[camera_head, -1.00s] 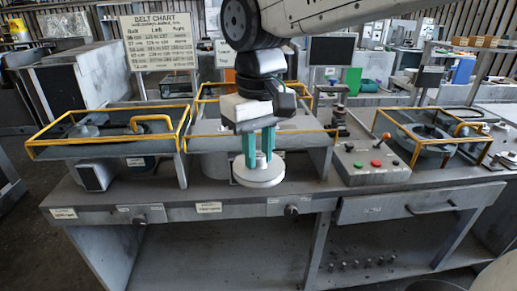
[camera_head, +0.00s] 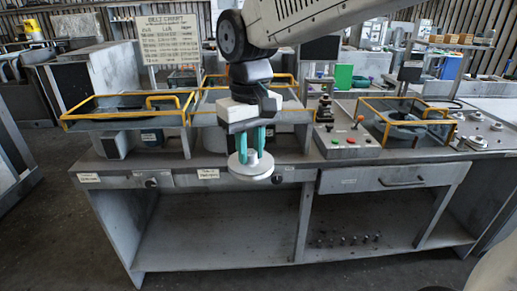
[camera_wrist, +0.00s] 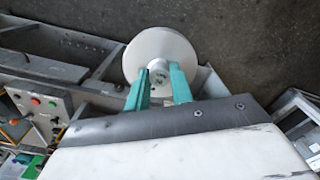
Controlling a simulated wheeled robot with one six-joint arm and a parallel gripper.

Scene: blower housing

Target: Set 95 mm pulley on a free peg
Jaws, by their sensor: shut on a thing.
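My gripper (camera_head: 251,153) points down with its two teal fingers closed on the hub of a pale grey pulley (camera_head: 250,170). The pulley is a flat disc, held roughly level. In the head view it appears in front of the workbench's front edge, apart from any surface. In the wrist view the pulley (camera_wrist: 165,42) is seen over dark floor, with its hub between the fingertips (camera_wrist: 159,76). Several short round peg-like pieces (camera_head: 476,142) stand on the grey surface at the far right; I cannot tell which are pegs for pulleys.
The workbench (camera_head: 225,183) carries yellow-railed housings (camera_head: 128,120) at left, middle and right. A control box (camera_head: 347,147) with buttons and a lever stands right of centre. Small pieces (camera_head: 345,240) line the lower shelf. A belt chart (camera_head: 168,38) stands behind. Floor in front is clear.

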